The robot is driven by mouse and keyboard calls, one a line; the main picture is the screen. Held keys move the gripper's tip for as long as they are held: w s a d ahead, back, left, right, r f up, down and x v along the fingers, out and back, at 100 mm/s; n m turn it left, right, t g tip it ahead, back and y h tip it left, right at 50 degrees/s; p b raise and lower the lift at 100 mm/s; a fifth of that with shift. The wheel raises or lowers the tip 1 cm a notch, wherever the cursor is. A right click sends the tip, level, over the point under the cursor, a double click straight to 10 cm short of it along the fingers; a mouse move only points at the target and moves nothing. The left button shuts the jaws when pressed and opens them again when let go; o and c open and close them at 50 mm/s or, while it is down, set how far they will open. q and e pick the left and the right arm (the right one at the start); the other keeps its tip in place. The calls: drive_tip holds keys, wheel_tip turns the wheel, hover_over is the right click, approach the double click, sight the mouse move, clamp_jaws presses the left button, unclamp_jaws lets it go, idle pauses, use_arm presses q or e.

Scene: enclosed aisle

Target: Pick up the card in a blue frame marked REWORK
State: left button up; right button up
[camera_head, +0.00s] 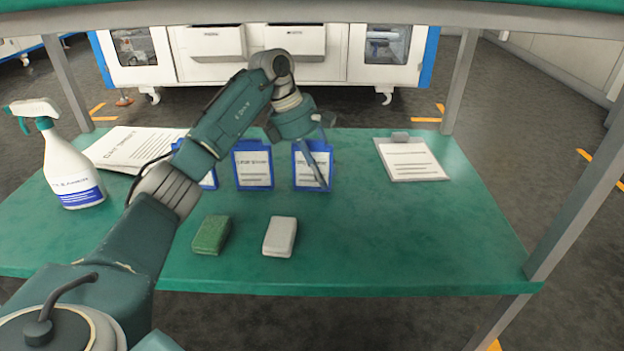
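Three cards in blue frames stand in a row on the green table. The left card (209,181) is mostly hidden behind my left arm. The middle card (253,172) shows whole. The right card (303,176) is partly covered by my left gripper (321,180), whose slim dark fingers reach down in front of it. The lettering on the cards is too small to read surely, so I cannot tell which is marked REWORK. I cannot tell whether the fingers touch the right card or how far apart they are. My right gripper is out of view.
A spray bottle (68,160) and a paper stack (124,148) are at the left. A green sponge (211,235) and a white block (279,237) lie in front of the cards. A clipboard (411,160) lies back right. The front right table (430,245) is clear. Posts (575,190) flank it.

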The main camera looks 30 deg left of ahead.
use_arm(q)
drive_tip(key=shift+r, duration=0.1)
clamp_jaws()
